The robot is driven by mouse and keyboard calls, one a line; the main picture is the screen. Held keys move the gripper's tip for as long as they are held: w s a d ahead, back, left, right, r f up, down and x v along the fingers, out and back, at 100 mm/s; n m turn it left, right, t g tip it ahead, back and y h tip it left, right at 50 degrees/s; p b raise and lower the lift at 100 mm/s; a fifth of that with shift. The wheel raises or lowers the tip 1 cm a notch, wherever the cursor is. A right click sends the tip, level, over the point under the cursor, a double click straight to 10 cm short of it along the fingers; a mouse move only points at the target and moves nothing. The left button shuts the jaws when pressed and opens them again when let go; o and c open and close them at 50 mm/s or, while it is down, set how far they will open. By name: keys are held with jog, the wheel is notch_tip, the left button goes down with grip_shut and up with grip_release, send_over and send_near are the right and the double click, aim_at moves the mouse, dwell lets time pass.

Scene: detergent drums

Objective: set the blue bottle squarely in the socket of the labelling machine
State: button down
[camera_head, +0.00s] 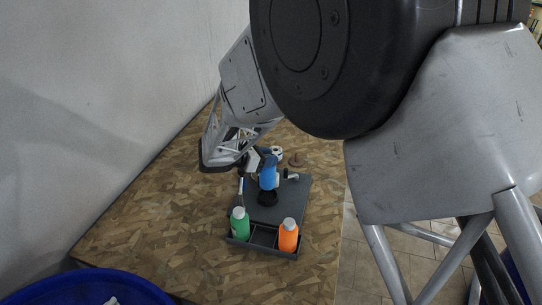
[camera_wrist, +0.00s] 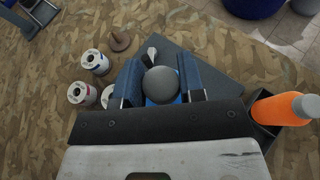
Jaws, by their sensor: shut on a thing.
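The blue bottle (camera_head: 268,177) is held upright, or nearly so, by my gripper (camera_head: 259,160). In the wrist view its round grey cap (camera_wrist: 160,84) sits between the two blue fingers of my gripper (camera_wrist: 159,66), which are shut on it. The labelling machine (camera_head: 295,202) is a dark grey plate on the table. In the wrist view the gripper and bottle hide the socket.
A dark rack (camera_head: 263,241) along the machine's front holds a green bottle (camera_head: 239,224) and an orange bottle (camera_head: 288,236). White rolls (camera_wrist: 95,62) and a brown cone-like piece (camera_wrist: 120,39) stand beyond the machine. A blue bin (camera_head: 85,288) is at lower left. The left tabletop is clear.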

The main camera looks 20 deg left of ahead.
aim_at(268, 171)
jog(key=shift+f, duration=2.85)
dwell(2.0)
jog(key=c, duration=0.6)
grip_release()
jog(key=shift+c, duration=0.2)
jog(key=v, duration=0.7)
jog(key=shift+s+a, duration=0.2)
jog(key=shift+a, duration=0.05)
jog(key=shift+r, duration=0.2)
